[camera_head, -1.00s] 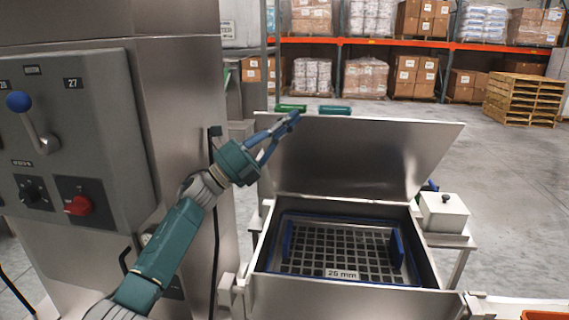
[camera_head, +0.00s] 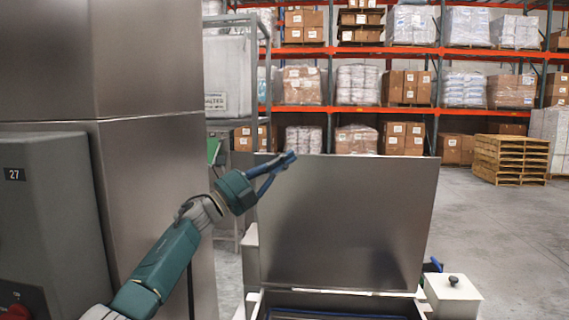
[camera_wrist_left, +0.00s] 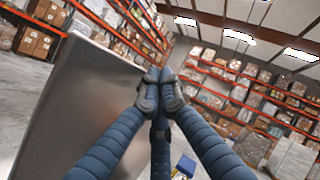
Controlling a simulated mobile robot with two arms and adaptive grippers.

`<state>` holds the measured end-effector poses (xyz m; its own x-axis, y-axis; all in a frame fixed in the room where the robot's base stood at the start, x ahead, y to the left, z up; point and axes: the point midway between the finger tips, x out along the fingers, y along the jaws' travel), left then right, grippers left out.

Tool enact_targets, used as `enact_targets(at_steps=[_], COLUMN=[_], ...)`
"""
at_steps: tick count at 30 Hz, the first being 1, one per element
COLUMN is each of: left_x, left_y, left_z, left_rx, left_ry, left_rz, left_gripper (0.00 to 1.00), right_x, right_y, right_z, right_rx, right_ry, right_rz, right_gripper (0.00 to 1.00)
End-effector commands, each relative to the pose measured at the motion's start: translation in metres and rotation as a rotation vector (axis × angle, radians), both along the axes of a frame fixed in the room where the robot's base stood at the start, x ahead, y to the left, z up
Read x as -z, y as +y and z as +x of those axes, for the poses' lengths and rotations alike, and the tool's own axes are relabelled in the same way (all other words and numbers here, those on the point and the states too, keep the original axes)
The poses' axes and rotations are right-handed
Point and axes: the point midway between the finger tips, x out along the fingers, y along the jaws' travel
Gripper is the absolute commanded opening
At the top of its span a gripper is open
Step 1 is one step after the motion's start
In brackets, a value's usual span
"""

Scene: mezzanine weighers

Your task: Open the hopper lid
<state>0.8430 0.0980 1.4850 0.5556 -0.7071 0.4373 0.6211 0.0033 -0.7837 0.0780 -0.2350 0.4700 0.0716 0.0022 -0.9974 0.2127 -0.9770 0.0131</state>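The hopper lid (camera_head: 345,220) is a flat grey metal panel standing up, close to upright, along the back of the hopper (camera_head: 335,300). Only the hopper's top shows at the bottom of the head view. The lid also shows large at left in the left wrist view (camera_wrist_left: 75,95). My left gripper (camera_head: 291,156) is at the lid's upper left corner in the head view. Its blue fingers meet at the tips in the left wrist view (camera_wrist_left: 160,88), with nothing seen between them. I cannot tell whether they touch the lid. My right gripper is not in view.
A grey control box (camera_head: 50,215) and a tall metal column (camera_head: 150,190) stand at left. A small white box with a black knob (camera_head: 453,295) is right of the hopper. Racks (camera_head: 385,108) and wooden pallets (camera_head: 510,158) are behind, with open floor at right.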

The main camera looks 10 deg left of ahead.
Motion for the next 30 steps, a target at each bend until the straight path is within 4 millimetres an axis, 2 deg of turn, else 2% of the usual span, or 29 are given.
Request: enact_targets(at_steps=[13, 22, 30], left_x=[-0.003, -0.003, 0.01], left_y=[0.0, 0.001, 0.02], left_z=[0.006, 0.006, -0.008], left_rx=[0.002, 0.0, 0.0], left_ry=[0.018, 0.018, 0.018], left_rz=[-0.002, -0.002, -0.001], left_gripper=[0.0, 0.0, 0.0], right_x=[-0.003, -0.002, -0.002], right_y=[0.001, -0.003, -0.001], right_z=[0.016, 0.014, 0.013], right_rx=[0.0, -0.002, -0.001], right_ry=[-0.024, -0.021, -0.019], right_rz=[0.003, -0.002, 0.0], right_gripper=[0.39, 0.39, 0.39])
